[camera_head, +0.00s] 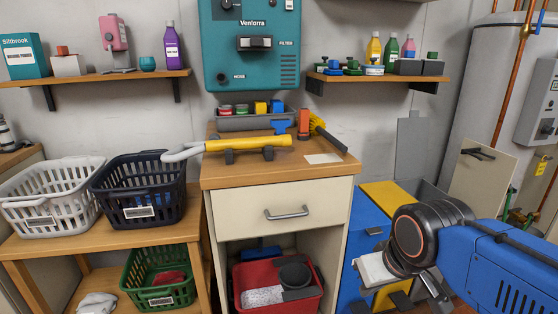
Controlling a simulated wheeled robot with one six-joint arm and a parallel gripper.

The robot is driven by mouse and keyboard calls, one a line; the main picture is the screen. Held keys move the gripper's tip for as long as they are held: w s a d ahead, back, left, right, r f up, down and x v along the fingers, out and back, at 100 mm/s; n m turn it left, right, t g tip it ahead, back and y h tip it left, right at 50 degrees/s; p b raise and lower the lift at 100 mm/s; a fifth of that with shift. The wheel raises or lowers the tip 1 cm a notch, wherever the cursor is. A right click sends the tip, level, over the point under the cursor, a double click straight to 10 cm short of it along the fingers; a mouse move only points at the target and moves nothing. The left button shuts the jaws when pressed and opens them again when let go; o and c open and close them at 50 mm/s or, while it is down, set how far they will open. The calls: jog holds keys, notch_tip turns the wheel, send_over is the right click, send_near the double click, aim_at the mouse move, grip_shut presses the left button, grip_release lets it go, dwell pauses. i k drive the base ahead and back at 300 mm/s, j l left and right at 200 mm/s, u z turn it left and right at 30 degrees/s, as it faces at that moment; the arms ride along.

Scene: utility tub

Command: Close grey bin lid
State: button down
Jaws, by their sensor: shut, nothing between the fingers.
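A flat grey panel (411,146), which looks like the grey bin's lid, stands upright and open against the back wall, right of the wooden-topped cabinet. The grey bin's body is mostly hidden behind my arm. My gripper (376,269) is at the lower right, in front of the yellow bin, lower than the raised panel and apart from it. It is shut and empty; its fingertips are hard to make out.
A blue bin (368,207) and a yellow bin (388,194) stand beside the cabinet (232,208), their lids apparently down. A water heater (487,85) with copper pipes and a beige panel (480,178) are at right. Baskets fill the left bench.

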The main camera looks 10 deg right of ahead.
aim_at(413, 131)
jog(key=i+j+z, duration=0.2)
jog(key=z, duration=0.15)
jog(key=i+j+z, duration=0.2)
jog(key=j+z, duration=0.15)
jog(key=i+j+z, duration=0.1)
jog(key=j+z, duration=0.25)
jog(key=i+j+z, duration=0.1)
jog(key=j+z, duration=0.25)
jog(key=l+u, duration=0.1)
jog(key=l, duration=0.25)
jog(key=k+l+u, duration=0.1)
jog(key=l, duration=0.3)
